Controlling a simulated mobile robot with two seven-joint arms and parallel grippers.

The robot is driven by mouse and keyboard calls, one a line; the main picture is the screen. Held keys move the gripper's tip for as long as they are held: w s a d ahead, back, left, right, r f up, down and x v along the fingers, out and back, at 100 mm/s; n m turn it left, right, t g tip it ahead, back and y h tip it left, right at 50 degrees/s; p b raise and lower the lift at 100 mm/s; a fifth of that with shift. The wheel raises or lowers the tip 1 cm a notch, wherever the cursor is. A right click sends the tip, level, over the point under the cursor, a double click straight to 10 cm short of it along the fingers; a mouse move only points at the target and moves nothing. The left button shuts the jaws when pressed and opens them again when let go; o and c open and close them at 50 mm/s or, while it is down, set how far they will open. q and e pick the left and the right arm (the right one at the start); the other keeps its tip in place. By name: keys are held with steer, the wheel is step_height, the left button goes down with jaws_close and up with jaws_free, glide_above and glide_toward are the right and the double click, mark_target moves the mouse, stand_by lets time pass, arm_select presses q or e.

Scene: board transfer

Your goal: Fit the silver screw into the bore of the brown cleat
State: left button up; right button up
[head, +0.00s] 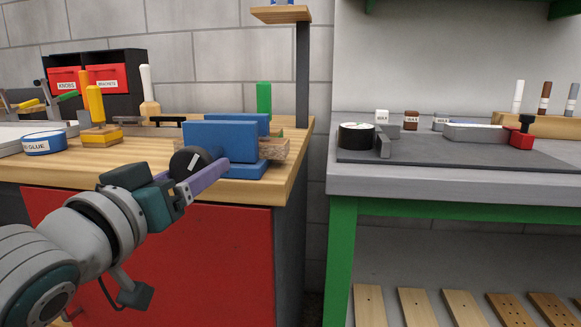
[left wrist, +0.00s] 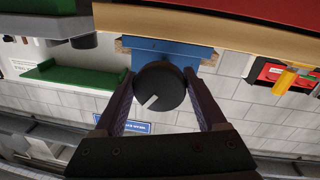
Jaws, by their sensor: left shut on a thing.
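My left gripper (head: 206,170) has its fingers on either side of a round black knob (head: 187,161) with a white mark. It is shut on the knob, which also shows between the fingertips in the left wrist view (left wrist: 159,88). The knob is at the near side of a blue vise (head: 232,141). A wooden block (head: 273,149) sits between the vise's jaws and sticks out to the right. I cannot make out the silver screw, and I cannot tell whether this block is the brown cleat. My right gripper is not in view.
The wooden bench (head: 297,150) ends at a post with a small shelf (head: 281,14). Across a gap stands a grey-topped bench (head: 460,178) with black tape (head: 356,136) and a red-and-black clamp (head: 522,138). Several drilled boards (head: 417,307) lie below. Yellow-handled and blue items crowd the left bench.

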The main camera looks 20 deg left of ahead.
arm_select(q)
steer(key=c, duration=0.4)
steer(key=shift+r+m+p, duration=0.2)
steer(key=shift+m+p, duration=1.2)
steer(key=shift+a+f+m+g+p, duration=0.1)
steer(key=shift+m+g+p, duration=0.2)
steer(key=shift+m+p, duration=1)
steer(key=shift+m+b, duration=0.3)
steer(key=o, duration=1.3)
